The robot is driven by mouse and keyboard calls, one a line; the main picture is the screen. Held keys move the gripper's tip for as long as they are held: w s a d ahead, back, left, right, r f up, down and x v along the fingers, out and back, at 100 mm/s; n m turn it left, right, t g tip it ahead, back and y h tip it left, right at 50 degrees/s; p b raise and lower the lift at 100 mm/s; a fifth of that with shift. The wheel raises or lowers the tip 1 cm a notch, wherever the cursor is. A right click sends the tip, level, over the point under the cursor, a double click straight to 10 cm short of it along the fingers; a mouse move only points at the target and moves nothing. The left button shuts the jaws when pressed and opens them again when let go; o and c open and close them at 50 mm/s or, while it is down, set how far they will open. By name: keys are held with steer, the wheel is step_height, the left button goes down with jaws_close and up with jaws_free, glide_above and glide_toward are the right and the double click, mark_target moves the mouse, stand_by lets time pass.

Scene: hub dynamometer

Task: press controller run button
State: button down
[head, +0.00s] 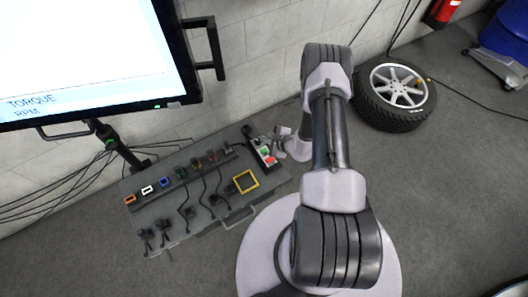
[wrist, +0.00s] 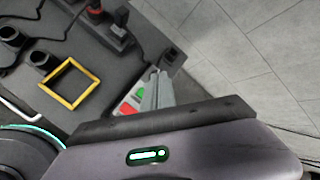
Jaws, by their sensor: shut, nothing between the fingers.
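The controller (head: 262,145) is a small box with a green button (head: 264,151) and a red button (head: 269,160), at the right end of the grey panel. In the wrist view, the green button (wrist: 140,93) and red button (wrist: 127,109) show just left of my fingers, which hide part of the box. My gripper (head: 281,131) is shut and empty, with its fingers beside the controller. It also shows in the wrist view (wrist: 158,76). I cannot tell whether the fingertips touch the controller. No label marking the run button is readable.
The grey panel (head: 165,215) carries several connectors, cables and a yellow square frame (head: 246,181). A large monitor (head: 90,50) hangs at the upper left. A wheel (head: 396,92) lies on the floor at the right. A brick wall (head: 265,45) stands behind.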

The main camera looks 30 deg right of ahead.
mark_target(266, 152)
step_height(266, 152, down, 7)
steer(key=b, duration=0.4)
steer(key=shift+r+b, duration=0.15)
steer(key=shift+b, duration=0.15)
stand_by(1.5)
steer(key=shift+f+b, duration=0.4)
steer(key=shift+b, duration=0.05)
steer(key=shift+f+b, duration=0.45)
steer(key=shift+f, duration=0.05)
stand_by(0.4)
steer(key=shift+r, duration=0.15)
steer(key=shift+r+p, duration=0.65)
steer(key=shift+r, duration=0.1)
steer(key=shift+r+p, duration=1.85)
steer(key=shift+r, duration=0.75)
steer(key=shift+f, duration=0.1)
